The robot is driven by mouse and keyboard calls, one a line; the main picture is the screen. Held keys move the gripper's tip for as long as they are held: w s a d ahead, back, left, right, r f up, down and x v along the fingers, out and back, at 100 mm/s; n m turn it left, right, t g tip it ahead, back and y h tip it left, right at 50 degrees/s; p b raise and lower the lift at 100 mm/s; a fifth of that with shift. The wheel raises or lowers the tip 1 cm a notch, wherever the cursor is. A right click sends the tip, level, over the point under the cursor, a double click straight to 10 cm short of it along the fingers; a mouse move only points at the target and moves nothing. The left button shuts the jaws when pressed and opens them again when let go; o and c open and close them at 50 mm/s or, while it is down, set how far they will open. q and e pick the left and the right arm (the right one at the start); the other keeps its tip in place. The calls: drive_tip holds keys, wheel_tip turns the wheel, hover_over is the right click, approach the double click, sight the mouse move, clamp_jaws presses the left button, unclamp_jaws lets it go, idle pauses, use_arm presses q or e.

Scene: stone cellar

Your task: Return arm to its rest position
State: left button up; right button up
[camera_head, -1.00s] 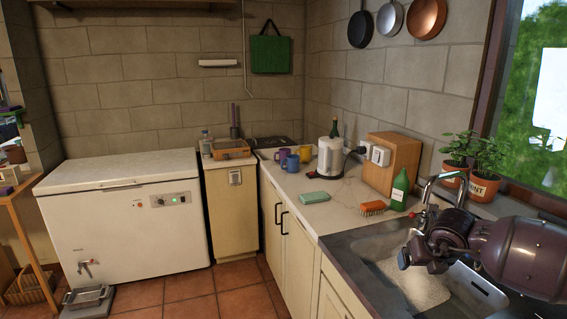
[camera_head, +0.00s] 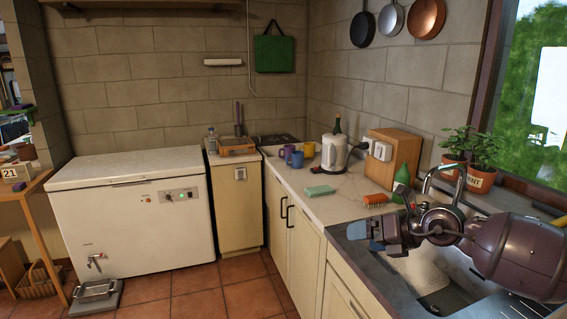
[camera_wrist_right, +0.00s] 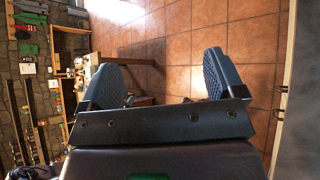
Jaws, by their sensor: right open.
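My right arm (camera_head: 515,250) reaches in from the right edge of the head view, over the sink (camera_head: 365,262). Its gripper (camera_head: 377,236) points left, above the near edge of the sink and counter. In the right wrist view the gripper (camera_wrist_right: 162,75) has its two dark ribbed fingers wide apart with nothing between them. My left arm and gripper are not in view.
A green bottle (camera_head: 402,182), an orange brush (camera_head: 375,199) and a green sponge (camera_head: 320,190) are on the counter by the sink. The tap (camera_head: 440,172) stands close behind my arm. Potted plants (camera_head: 480,178) stand on the windowsill. The floor (camera_head: 225,288) in front is clear.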

drive_tip(key=s+a+r+m+t+y+b, duration=0.1)
drive_tip(key=s+a+r+m+t+y, duration=0.15)
drive_tip(key=a+y, duration=0.3)
drive_tip(key=s+d+f+m+t+h+b, duration=0.2)
drive_tip(key=s+d+f+m+h, duration=0.15)
drive_tip(key=f+m, duration=0.5)
drive_tip(key=s+d+f+m+t+h+b, duration=0.2)
drive_tip(key=f+m+h, duration=0.2)
drive_tip(key=f+m, duration=0.45)
drive_tip(key=s+d+f+m+t+h+b, duration=0.1)
drive_tip(key=s+d+f+m+t+h, duration=0.25)
drive_tip(key=f+m, duration=0.5)
use_arm(q)
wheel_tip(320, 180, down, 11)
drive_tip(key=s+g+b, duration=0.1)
drive_tip(key=b, duration=0.2)
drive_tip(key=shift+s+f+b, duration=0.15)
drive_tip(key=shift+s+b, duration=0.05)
drive_tip(key=shift+b, duration=0.15)
use_arm(e)
drive_tip(key=s+d+f+m+g+h, duration=0.2)
drive_tip(key=s+f+m+g, duration=0.1)
drive_tip(key=s+f, duration=0.6)
drive_tip(key=s+d+f+m+g+h, duration=0.2)
drive_tip(key=s+f+m, duration=0.4)
drive_tip(key=s+f, duration=0.3)
drive_tip(key=shift+s+d+g, duration=0.5)
drive_tip(key=shift+s, duration=0.7)
drive_tip(key=shift+f, duration=0.1)
